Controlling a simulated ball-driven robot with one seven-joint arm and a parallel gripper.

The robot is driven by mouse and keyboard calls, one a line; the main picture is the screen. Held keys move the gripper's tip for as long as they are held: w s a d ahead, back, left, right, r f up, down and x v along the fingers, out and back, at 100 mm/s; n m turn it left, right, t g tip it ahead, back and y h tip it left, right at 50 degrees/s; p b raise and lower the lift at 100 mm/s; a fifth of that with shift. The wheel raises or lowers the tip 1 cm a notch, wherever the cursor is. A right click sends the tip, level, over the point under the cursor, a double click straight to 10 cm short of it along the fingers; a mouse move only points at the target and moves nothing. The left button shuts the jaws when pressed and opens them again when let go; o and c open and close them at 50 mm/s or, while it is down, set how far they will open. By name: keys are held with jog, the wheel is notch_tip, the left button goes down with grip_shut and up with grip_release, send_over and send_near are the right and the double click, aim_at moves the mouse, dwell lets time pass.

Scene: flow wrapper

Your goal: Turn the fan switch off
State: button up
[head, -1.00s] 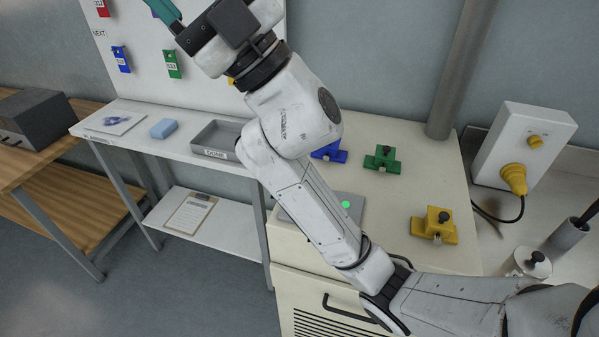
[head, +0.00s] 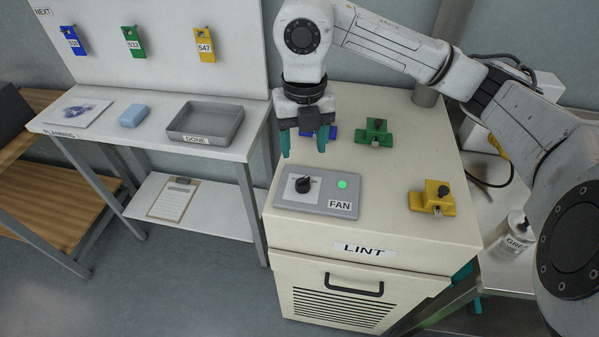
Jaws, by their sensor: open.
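The fan switch is a black rotary knob (head: 303,185) on a white plate at the left of a grey control box (head: 265,201) labelled FAN. A green light (head: 342,184) glows at the right of the box. The box lies on top of a cream cabinet (head: 400,236) labelled LINT. My gripper (head: 304,152) points down with its two teal fingers spread apart and empty. It hangs above and behind the knob in the picture, apart from it. The knob's pointer direction is too small to tell for sure.
Blue (head: 331,132), green (head: 375,133) and yellow (head: 433,198) blocks with black knobs stand on the cabinet, the blue one partly hidden by my gripper. A DONE tray (head: 206,138) and a blue sponge (head: 133,115) are on the left shelf.

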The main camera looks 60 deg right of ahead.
aim_at(303, 179)
notch_tip(303, 179, down, 10)
jog(key=shift+f+p, duration=0.25)
jog(key=shift+p, duration=0.65)
jog(key=c, duration=1)
